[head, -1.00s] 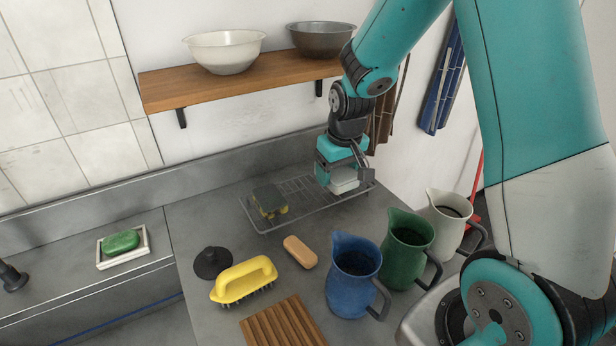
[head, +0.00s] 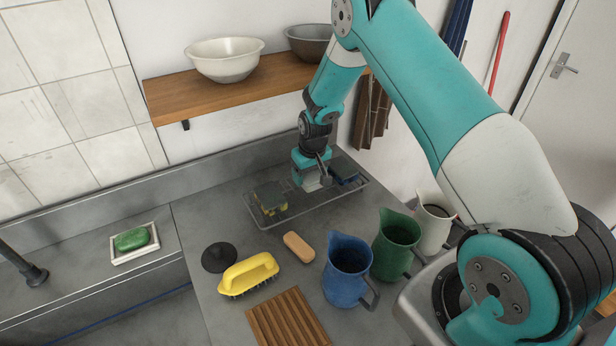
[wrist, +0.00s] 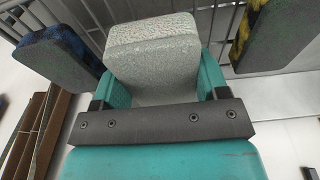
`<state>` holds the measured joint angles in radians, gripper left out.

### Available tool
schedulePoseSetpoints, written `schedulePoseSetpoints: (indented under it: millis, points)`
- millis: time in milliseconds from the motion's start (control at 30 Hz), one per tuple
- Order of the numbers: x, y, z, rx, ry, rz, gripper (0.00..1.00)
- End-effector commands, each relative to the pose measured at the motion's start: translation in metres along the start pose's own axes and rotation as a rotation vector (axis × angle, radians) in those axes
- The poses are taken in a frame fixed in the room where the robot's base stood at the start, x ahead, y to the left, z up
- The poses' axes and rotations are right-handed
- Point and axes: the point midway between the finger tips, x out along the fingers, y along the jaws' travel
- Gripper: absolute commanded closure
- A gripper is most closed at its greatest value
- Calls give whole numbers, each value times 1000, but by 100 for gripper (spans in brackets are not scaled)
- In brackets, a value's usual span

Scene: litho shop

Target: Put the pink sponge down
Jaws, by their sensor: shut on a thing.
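My gripper (head: 314,182) is shut on a pale grey-white block with a rough, speckled face (wrist: 153,50). No clearly pink sponge shows; the held block looks pale grey. The fingers (wrist: 162,85) grip it on both sides in the wrist view. The block is over the wire rack (head: 300,217), between a yellow sponge with a dark top (head: 270,199) and a dark blue sponge (head: 345,171). Both neighbours also show in the wrist view, the blue one on the left (wrist: 60,58) and the yellow one on the right (wrist: 275,38). Whether the block touches the rack is unclear.
A peach bar (head: 299,246), yellow brush (head: 249,275), black round plug (head: 219,257) and slatted wooden board (head: 288,320) lie before the rack. Blue (head: 348,272), green (head: 396,245) and cream (head: 434,217) jugs stand right. A shelf (head: 230,97) with bowls hangs above.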

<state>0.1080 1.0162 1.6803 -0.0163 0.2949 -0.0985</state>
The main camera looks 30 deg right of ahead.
Motion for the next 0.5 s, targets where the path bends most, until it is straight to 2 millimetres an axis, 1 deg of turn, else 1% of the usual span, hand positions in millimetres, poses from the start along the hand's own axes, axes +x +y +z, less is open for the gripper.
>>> schedulePoseSetpoints:
  millis: [133, 233, 333, 500]
  points:
    - [22, 0, 5, 0, -5, 0, 58]
    - [26, 0, -2, 0, -1, 0, 58]
    - [31, 0, -3, 0, 0, 0, 58]
    - [32, 0, -3, 0, 0, 0, 58]
